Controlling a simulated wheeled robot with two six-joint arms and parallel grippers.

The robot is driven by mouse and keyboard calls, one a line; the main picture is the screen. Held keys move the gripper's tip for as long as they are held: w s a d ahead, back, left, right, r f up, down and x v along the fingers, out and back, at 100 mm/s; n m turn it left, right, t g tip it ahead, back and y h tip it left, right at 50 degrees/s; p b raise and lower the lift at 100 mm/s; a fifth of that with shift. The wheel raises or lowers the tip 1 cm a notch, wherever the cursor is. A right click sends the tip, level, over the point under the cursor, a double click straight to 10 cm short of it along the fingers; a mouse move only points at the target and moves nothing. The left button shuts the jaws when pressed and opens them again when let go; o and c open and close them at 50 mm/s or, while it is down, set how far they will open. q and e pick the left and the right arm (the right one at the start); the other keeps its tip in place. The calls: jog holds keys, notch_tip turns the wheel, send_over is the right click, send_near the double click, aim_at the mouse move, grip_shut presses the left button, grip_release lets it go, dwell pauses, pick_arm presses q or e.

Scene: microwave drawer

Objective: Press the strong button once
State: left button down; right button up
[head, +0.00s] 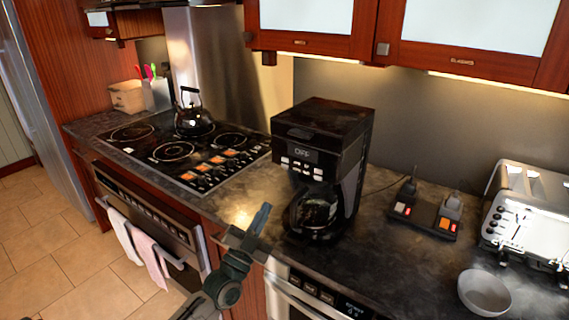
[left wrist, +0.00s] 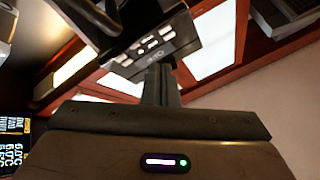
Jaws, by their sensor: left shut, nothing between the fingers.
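A black coffee maker (head: 345,125) stands on the dark counter. Its front has a display (head: 301,153) reading OFF and a row of pale buttons (head: 300,168) under it. The button labels are too small to read, so I cannot tell which is strong. A glass carafe (head: 316,212) sits below. My left gripper (head: 264,212) is shut and empty, in front of the coffee maker, lower than the buttons and left of the carafe, apart from them. In the left wrist view its shut fingers (left wrist: 160,85) point toward the button panel (left wrist: 152,45). My right gripper is out of view.
A cooktop with a kettle (head: 194,120) lies to the left, above an oven with towels (head: 140,250). To the right are a switched power strip (head: 424,216), a toaster (head: 525,215) and a bowl (head: 485,292). Cabinets (head: 320,25) hang above.

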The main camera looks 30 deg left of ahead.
aim_at(285, 166)
pick_arm(q)
jog(key=r, duration=0.1)
jog(key=s+a+r+t+y, duration=0.1)
jog(key=r, duration=0.1)
jog(key=a+r+n+t, duration=0.1)
jog(key=r, duration=0.1)
jog(key=shift+s+r+y, duration=0.15)
jog(key=shift+r+y, duration=0.1)
jog(key=shift+y, duration=0.05)
jog(key=w+b, duration=0.5)
jog(key=w, duration=0.4)
jog(key=shift+d+b, duration=0.35)
dwell(0.4)
dwell(0.6)
